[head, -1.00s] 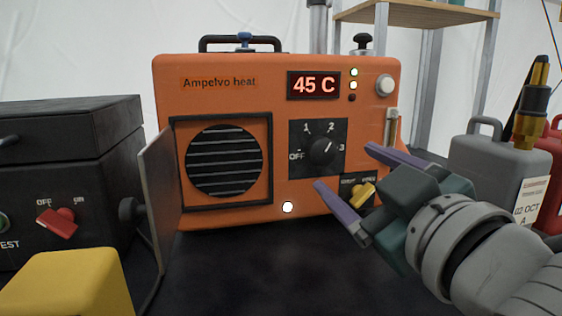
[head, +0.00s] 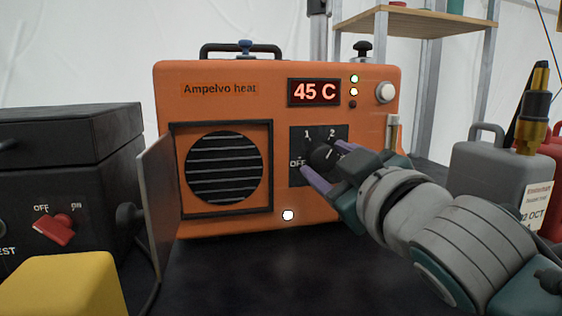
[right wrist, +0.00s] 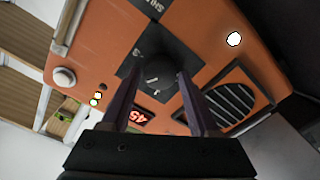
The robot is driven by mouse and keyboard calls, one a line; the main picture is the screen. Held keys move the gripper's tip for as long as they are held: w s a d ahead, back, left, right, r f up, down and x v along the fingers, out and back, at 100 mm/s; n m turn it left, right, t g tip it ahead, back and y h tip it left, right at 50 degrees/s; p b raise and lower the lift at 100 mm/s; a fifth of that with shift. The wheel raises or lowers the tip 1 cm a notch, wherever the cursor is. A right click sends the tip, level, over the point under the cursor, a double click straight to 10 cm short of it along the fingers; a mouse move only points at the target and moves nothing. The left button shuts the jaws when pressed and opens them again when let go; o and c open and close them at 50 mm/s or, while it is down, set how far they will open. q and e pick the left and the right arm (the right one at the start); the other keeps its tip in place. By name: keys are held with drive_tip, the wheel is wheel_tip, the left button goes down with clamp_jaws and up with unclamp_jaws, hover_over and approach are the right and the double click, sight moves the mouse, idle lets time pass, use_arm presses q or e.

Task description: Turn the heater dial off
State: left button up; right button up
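The heater (head: 225,105) is an orange box with a lit display reading 45 C. Its black dial (head: 321,156) sits on a dark plate (head: 299,135) marked OFF, 1 and 2; the 3 is hidden by my gripper. The dial's pale mark points to the upper right, away from OFF. My right gripper (head: 323,158) is open, with its purple fingers on either side of the dial. In the right wrist view the dial (right wrist: 153,72) lies between the fingertips (right wrist: 157,78), with gaps showing; I cannot tell whether either finger touches. My left gripper is out of view.
A black box with a red switch (head: 54,229) stands left, behind a yellow block (head: 62,284). An open metal flap (head: 158,205) sticks out beside the heater's grille (head: 224,167). A grey canister (head: 492,175) stands right. The dark tabletop (head: 250,275) in front is clear.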

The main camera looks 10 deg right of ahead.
clamp_jaws()
